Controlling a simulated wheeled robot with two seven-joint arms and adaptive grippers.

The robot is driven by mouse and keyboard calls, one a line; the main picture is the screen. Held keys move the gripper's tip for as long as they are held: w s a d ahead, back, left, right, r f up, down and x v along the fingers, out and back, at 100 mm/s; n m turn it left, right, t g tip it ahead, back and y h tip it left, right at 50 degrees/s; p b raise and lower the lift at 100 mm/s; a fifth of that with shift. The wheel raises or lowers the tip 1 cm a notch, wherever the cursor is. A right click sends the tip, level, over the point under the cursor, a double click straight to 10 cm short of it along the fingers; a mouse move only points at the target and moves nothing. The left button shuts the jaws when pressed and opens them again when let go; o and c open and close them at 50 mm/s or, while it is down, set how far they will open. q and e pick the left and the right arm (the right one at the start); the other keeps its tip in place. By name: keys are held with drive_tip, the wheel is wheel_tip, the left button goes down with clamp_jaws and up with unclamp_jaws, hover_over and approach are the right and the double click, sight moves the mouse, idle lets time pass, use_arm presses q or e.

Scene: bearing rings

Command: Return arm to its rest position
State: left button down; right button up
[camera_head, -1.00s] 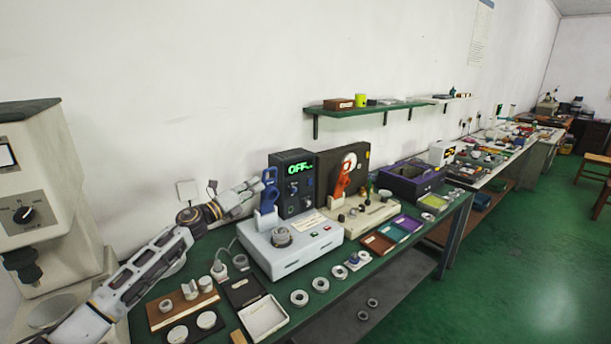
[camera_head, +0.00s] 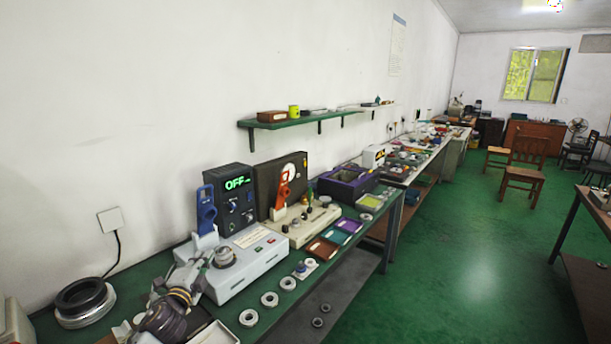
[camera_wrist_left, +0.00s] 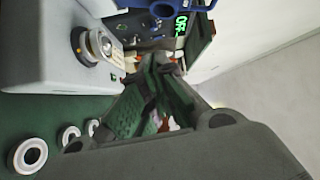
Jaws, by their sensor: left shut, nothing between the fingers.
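My left arm comes in at the lower left of the head view. Its gripper (camera_head: 196,264) is beside the left front of the white machine (camera_head: 243,267) with a green "OFF" display (camera_head: 237,183). In the left wrist view the dark fingers (camera_wrist_left: 158,75) are shut, with nothing seen held. The machine's round metal holder (camera_head: 224,257) stands on its top, and it also shows in the left wrist view (camera_wrist_left: 94,46). A blue handled part (camera_head: 206,208) stands upright on the machine. My right gripper is not in view.
Several pale rings, one nearest the arm (camera_head: 248,317), lie along the front of the green table. A white tray (camera_head: 212,335) is at the lower edge. A large dark-and-silver ring stack (camera_head: 84,302) is at far left. A second machine (camera_head: 300,226) and coloured trays stand farther right.

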use_arm(q)
drive_tip(key=s+d+f+n+g+y, duration=0.25)
drive_tip(key=s+f+n+g, duration=0.6)
drive_tip(key=s+f, duration=0.7)
drive_tip(key=s+d+f+n+g+h, duration=0.1)
drive_tip(key=s+d+f+n+g, duration=0.15)
drive_tip(key=s, duration=0.75)
drive_tip(key=s+d+f+n+g+h, duration=0.15)
drive_tip(key=s+d+n+g, duration=0.25)
drive_tip(key=s, duration=0.7)
wheel_tip(320, 180, down, 34)
drive_tip(key=s+g, duration=0.1)
drive_tip(key=s, duration=0.2)
drive_tip(key=s+a+f, duration=0.2)
drive_tip(key=s+f, duration=0.7)
drive_tip(key=s, duration=0.2)
drive_tip(key=s+a+f+g, duration=0.1)
drive_tip(key=s+a+f, duration=0.1)
drive_tip(key=s+f, duration=0.8)
drive_tip(key=shift+s+a+m, duration=0.3)
drive_tip(key=shift+s+m, duration=0.1)
